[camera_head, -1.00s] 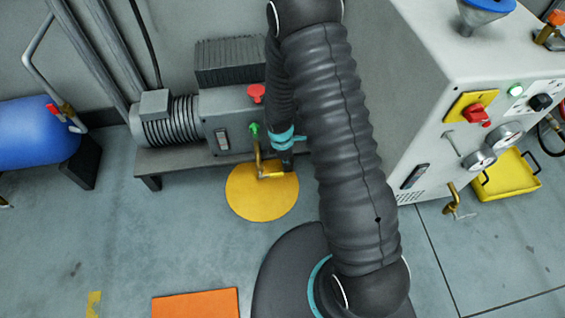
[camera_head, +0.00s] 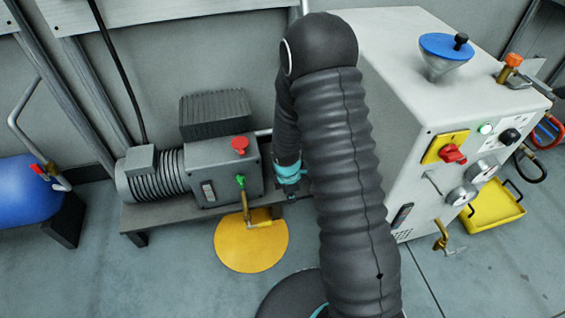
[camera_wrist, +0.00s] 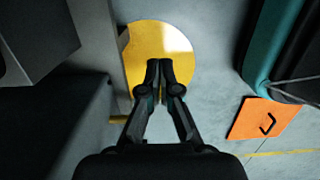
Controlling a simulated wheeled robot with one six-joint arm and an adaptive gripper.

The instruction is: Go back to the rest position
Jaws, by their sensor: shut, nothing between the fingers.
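My gripper (camera_wrist: 161,80) points down in the wrist view, its two fingers together and nothing between them. In that view it is over the round yellow disc (camera_wrist: 180,47) on the floor. In the head view my arm crosses the middle of the picture, and my wrist hangs between the grey motor unit (camera_head: 210,165) and the white cabinet (camera_head: 400,130). The fingers are mostly hidden there. The yellow disc (camera_head: 238,255) lies in front of the motor unit's bench, below a brass tap (camera_head: 248,215).
The cabinet carries a red knob (camera_head: 452,154) and a blue-topped funnel (camera_head: 444,50). A yellow tray (camera_head: 492,208) sits at its right. A blue tank (camera_head: 25,195) is at the left. An orange plate (camera_wrist: 268,118) lies on the floor. The floor at front left is clear.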

